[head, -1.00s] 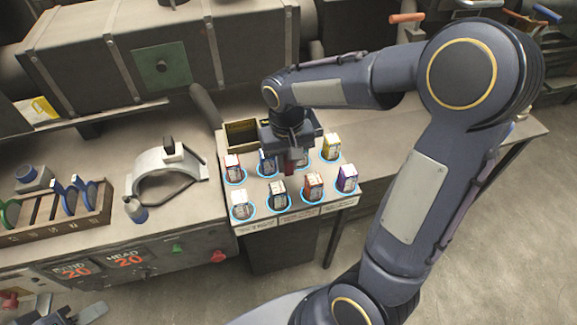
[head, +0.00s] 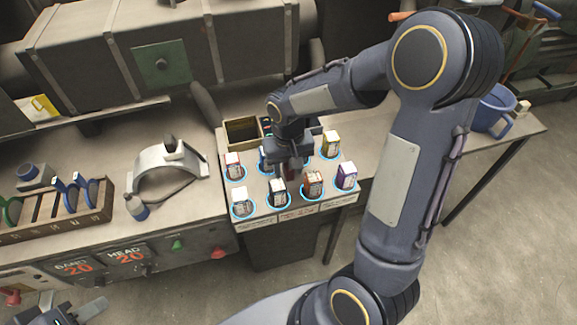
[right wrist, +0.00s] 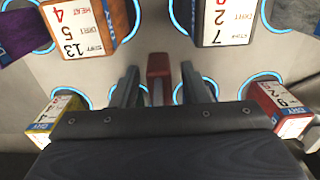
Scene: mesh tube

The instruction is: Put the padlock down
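The padlock (right wrist: 160,75) appears as a small red block between the fingers of my right gripper (right wrist: 159,68). In the right wrist view a gap shows between it and each finger, so the gripper looks open around it. In the head view my right gripper (head: 290,160) is low over the middle of a sloped panel (head: 268,213), with the padlock (head: 289,173) partly hidden below it. Whether the padlock rests on the panel is hard to tell. My left gripper (head: 78,316) is partly in view at the bottom left, far from the padlock.
Several labelled blocks stand in blue rings around the gripper, including an orange one (head: 313,184) and a purple one (head: 346,175). An open bin (head: 241,133) sits behind. A wooden rack (head: 60,212) and a white curved guard (head: 170,168) stand left. A blue bucket (head: 494,108) is at right.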

